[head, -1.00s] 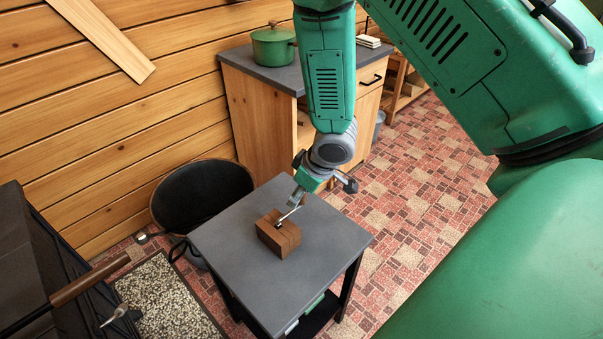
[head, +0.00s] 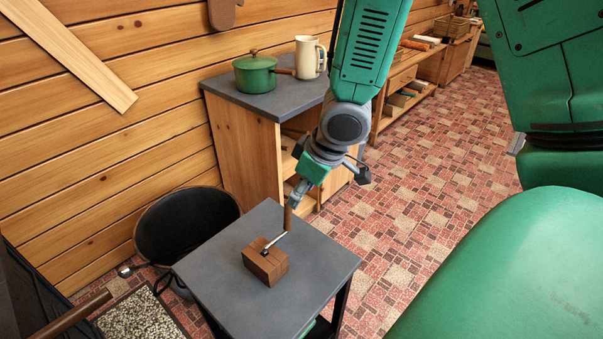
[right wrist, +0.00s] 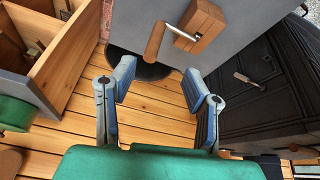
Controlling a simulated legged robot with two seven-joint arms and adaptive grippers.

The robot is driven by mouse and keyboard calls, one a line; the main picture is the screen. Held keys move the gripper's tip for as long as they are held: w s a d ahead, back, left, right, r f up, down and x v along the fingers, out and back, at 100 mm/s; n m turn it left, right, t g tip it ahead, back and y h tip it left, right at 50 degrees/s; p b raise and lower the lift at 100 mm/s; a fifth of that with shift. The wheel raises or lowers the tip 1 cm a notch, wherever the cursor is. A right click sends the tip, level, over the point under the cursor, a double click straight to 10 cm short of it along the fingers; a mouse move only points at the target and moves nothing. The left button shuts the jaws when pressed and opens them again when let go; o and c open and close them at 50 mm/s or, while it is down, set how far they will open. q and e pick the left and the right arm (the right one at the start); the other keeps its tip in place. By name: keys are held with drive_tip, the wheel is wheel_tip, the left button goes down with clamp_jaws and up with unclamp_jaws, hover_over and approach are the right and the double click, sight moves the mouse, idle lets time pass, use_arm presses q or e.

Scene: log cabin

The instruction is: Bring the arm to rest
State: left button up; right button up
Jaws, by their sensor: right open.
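A brown wooden block (head: 265,262) sits on the table top. A thin metal rod with a wooden handle (head: 288,218) rises at a slant from the block. In the right wrist view the handle (right wrist: 155,40) and block (right wrist: 203,25) lie beyond the fingertips, apart from them. My left gripper is not in view.
A black bucket (head: 185,225) stands left of the table. Behind it a wooden cabinet (head: 245,150) carries a green pot (head: 255,75) and a cream jug (head: 310,57). A low shelf (head: 400,90) stands further back. The tiled floor (head: 430,210) to the right is clear.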

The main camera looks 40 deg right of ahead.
idle(0.5)
drive_tip(key=s+a+f+g, duration=0.1)
drive_tip(key=s+a+f, duration=0.1)
drive_tip(key=s+f, duration=0.2)
drive_tip(key=s+a+f+m+g, duration=0.1)
drive_tip(key=s+a+f, duration=0.1)
drive_tip(key=s+f, duration=0.2)
drive_tip(key=s+a+f+m, duration=0.1)
drive_tip(key=s+a+f, duration=0.1)
drive_tip(key=f, duration=0.7)
drive_tip(key=shift+s+a+f+g, duration=0.2)
drive_tip(key=shift+s, duration=0.25)
drive_tip(key=shift+s+a+f+g, duration=0.15)
drive_tip(key=shift+s+g, duration=0.05)
drive_tip(key=shift+s, duration=0.25)
drive_tip(key=s+f+g+h, duration=0.1)
drive_tip(key=s+f, duration=0.3)
drive_tip(key=s, duration=0.3)
drive_tip(key=shift+a+f+m, duration=0.3)
drive_tip(key=shift+f+m, duration=0.1)
